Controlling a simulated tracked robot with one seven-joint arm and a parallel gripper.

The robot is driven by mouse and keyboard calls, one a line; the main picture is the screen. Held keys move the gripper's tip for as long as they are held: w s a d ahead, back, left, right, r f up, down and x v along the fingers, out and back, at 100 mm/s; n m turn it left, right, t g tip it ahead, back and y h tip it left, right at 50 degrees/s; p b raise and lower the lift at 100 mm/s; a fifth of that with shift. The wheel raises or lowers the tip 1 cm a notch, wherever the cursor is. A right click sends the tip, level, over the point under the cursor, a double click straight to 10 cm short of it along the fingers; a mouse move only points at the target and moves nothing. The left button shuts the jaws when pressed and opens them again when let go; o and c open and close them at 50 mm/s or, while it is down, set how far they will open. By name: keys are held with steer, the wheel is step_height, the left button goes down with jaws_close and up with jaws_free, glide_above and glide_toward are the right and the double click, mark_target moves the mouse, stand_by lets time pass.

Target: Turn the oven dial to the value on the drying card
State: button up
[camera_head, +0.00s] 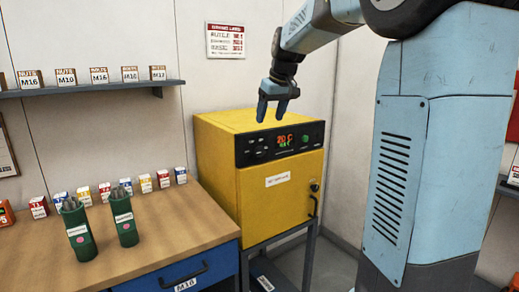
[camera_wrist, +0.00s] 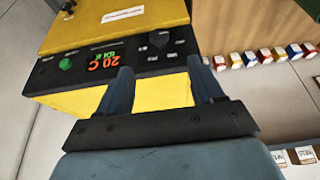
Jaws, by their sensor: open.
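The yellow oven (camera_head: 214,160) stands on a dark frame beside the bench, its door shut. Its black control panel (camera_head: 245,152) carries a lit display (camera_head: 285,140), whose upper line looks like 20 C in red. In the wrist view the oven dial (camera_wrist: 160,38) is a dark round knob on the panel (camera_wrist: 42,78), beyond the gap between my fingers. My gripper (camera_head: 272,116) is open and empty, above and in front of the panel; it also shows in the wrist view (camera_wrist: 160,78). A card with a red header (camera_head: 226,41) hangs on the wall; its values are too small to read.
A wooden bench (camera_head: 160,240) at left holds two green canisters (camera_head: 77,232) of rods and several small boxes. A shelf (camera_head: 100,91) with several boxes hangs above it. A green button (camera_wrist: 66,63) sits on the panel. A handle (camera_head: 313,204) juts from the oven door.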

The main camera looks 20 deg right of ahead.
mark_target(261, 148)
steer(key=x, duration=1.4)
steer(key=shift+w+d, duration=0.1)
steer(key=shift+c, duration=0.4)
